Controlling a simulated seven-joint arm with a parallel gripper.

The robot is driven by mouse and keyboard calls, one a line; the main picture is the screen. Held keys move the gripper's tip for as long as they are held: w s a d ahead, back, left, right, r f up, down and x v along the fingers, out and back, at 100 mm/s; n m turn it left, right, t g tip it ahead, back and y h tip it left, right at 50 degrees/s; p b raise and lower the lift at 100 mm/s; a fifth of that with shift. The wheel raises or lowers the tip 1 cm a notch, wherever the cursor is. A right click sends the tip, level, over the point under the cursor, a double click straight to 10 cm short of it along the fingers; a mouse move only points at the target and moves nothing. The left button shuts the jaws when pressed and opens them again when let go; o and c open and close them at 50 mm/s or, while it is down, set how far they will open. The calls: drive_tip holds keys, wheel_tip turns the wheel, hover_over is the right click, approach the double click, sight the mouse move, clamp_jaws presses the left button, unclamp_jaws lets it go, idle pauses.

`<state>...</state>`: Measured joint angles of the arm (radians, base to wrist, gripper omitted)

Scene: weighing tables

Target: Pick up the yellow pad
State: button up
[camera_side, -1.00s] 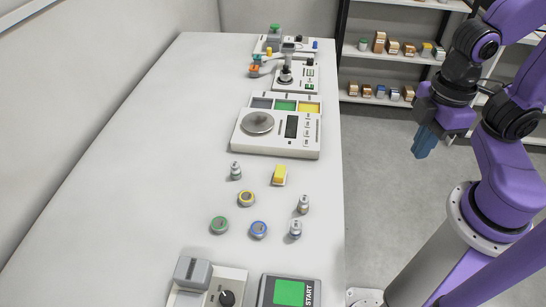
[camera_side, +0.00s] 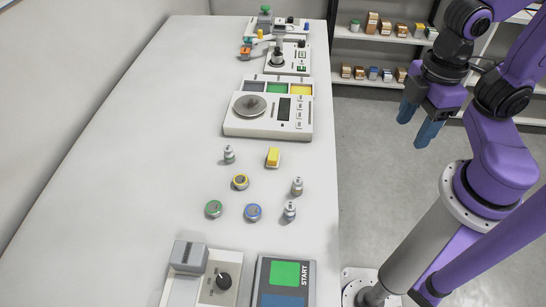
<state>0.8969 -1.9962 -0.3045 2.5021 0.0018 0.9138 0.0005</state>
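The yellow pad (camera_side: 273,156) is a small yellow block on a pale base, lying on the white table (camera_side: 130,130) below the weighing scale. My gripper (camera_side: 417,130) has two blue fingers that are spread apart with nothing between them. It hangs in the air to the right of the table, beyond the table's right edge and well clear of the pad.
Near the pad stand small metal weights (camera_side: 229,155) and round discs with yellow (camera_side: 240,181), green (camera_side: 214,209) and blue (camera_side: 253,212) rims. The scale (camera_side: 268,116) is behind it. A START panel (camera_side: 284,281) lies in front. The table's left side is clear.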

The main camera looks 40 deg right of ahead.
drive_tip(key=m+t+h, duration=0.1)
drive_tip(key=m+h, duration=0.1)
drive_tip(key=m, duration=2)
hover_over(273, 154)
drive_tip(key=a, duration=0.1)
drive_tip(key=f, duration=1.8)
drive_tip(key=shift+s+a+f, duration=0.1)
drive_tip(key=shift+s, duration=0.3)
drive_tip(key=f, duration=0.2)
drive_tip(key=d+f, duration=0.1)
drive_tip(key=shift+w+f, duration=0.3)
drive_tip(key=shift+f, duration=0.05)
drive_tip(key=shift+w+f, duration=0.1)
drive_tip(key=shift+f, duration=0.5)
clamp_jaws()
